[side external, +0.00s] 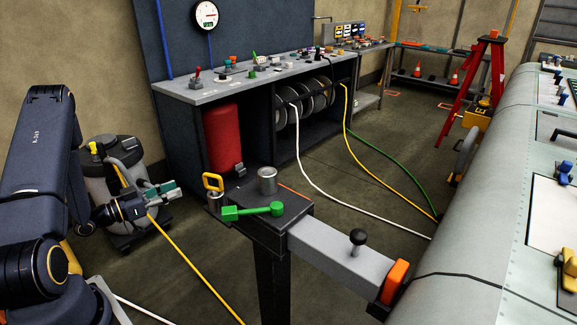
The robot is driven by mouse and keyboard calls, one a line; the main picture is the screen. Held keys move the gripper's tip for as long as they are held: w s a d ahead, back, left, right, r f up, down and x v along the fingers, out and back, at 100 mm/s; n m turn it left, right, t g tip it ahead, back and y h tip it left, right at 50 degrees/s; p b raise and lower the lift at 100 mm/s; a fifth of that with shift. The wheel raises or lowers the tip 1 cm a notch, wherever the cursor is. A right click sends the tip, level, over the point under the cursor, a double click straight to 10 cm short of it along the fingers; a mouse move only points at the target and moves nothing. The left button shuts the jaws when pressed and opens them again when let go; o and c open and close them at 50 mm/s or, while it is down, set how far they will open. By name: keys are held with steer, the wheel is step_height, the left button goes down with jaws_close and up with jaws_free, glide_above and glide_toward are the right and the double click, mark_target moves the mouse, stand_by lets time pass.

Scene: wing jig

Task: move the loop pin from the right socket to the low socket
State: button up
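The loop pin, with a yellow square loop handle (212,182), stands upright at the left end of the dark stand top. Its lower part sits in or behind a short metallic cylinder (215,203); I cannot tell which socket this is. My gripper (178,190) is left of the loop pin, pointing right, apart from it and empty. Its two teal-tipped fingers look parted, though they are small in this view. A wider grey metal cylinder (267,181) stands at the back of the stand top. No clearly empty low socket can be made out.
A green T-shaped handle (262,210) lies across the dark stand top (290,206). A grey beam (335,262) with a black knob (358,237) and orange end block (395,281) reaches to the wing (465,235). A vacuum (110,165) and yellow hose are behind my gripper.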

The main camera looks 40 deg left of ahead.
steer(key=w+r+m+g+y, duration=0.2)
steer(key=w+r+g+y, duration=0.15)
steer(key=w+r, duration=0.35)
steer(key=d+r+n+g+y, duration=0.2)
steer(key=d+r+g+y, duration=0.2)
steer(key=r, duration=0.6)
steer(key=s+d+r+n+g+h, duration=0.1)
steer(key=s+d+r+g+h, duration=0.2)
steer(key=s+d, duration=1.5)
steer(key=shift+s+d+n+g+h, duration=0.4)
steer(key=shift+d+g+h, duration=0.15)
steer(key=shift+d+g, duration=0.3)
steer(key=shift+w+r, duration=0.1)
